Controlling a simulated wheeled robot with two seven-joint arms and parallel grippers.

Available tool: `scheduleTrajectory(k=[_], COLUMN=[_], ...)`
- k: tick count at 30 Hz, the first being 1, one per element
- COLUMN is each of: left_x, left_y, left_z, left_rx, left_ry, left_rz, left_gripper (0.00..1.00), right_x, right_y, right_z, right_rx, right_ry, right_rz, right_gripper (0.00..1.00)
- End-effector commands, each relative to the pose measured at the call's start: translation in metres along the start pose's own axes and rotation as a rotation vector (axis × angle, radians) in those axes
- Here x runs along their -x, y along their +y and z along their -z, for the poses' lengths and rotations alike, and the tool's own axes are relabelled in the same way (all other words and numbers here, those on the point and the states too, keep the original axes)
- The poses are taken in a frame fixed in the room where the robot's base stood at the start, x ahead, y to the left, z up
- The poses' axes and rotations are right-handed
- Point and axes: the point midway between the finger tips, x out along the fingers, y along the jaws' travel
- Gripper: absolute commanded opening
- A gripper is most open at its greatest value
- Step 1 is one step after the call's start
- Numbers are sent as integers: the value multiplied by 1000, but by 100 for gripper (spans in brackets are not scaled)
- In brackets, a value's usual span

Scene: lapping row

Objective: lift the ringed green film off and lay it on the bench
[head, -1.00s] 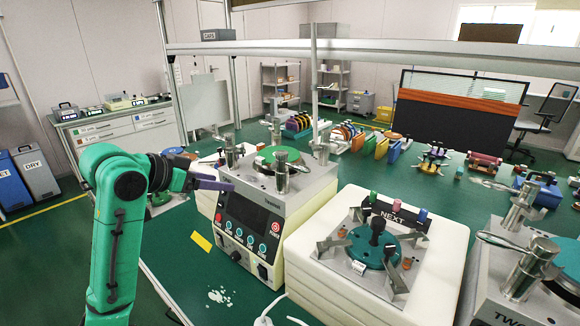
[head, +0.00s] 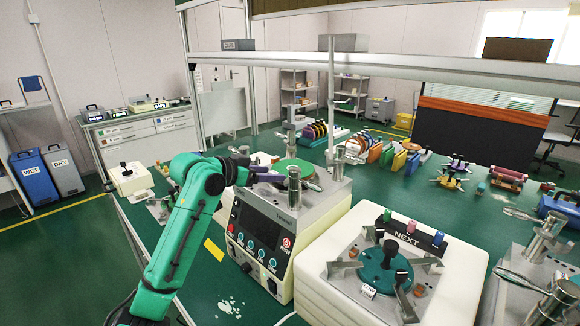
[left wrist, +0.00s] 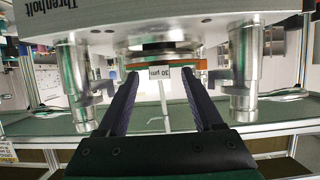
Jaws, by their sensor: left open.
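The green film (head: 293,167) lies as a round disc on top of the white and grey machine with a dark front panel (head: 258,232). In the left wrist view, which shows the machine upside down, an orange rim (left wrist: 193,65) and a small "30 µm" tag (left wrist: 160,72) are seen edge-on. My left gripper (head: 278,177) is open at the near left side of the disc. In the left wrist view its two dark fingers (left wrist: 168,80) stand apart, with the tag between their tips. I cannot tell whether they touch anything. My right gripper is not in view.
Metal posts (head: 294,185) stand around the disc, close to my left gripper. To the right is a white block with a clamped teal disc (head: 383,268) and a NEXT sign (head: 411,228). A rail (head: 400,68) crosses above.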

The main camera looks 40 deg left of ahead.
Motion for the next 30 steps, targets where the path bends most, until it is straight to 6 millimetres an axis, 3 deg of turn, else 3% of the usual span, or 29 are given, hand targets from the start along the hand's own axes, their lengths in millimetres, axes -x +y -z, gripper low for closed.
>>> scheduleTrajectory(k=[3, 4, 9, 22, 26, 30], left_x=[0, 0, 0, 4, 15, 36], left_y=[0, 0, 0, 0, -1, -1], left_z=[-1, -1, -1, 9, 34, 83], left_rx=[0, 0, 0, -2, -5, -7], left_ry=[0, 0, 0, 2, 5, 8], left_rz=[0, 0, 0, 0, 3, 7], left_gripper=[68, 60, 0, 0, 0, 0], right_x=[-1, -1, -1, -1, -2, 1], right_y=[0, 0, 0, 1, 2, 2], right_z=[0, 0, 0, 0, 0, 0], right_rx=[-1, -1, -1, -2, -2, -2], right_ry=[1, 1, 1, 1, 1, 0], right_rz=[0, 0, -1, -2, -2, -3], right_gripper=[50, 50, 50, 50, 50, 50])
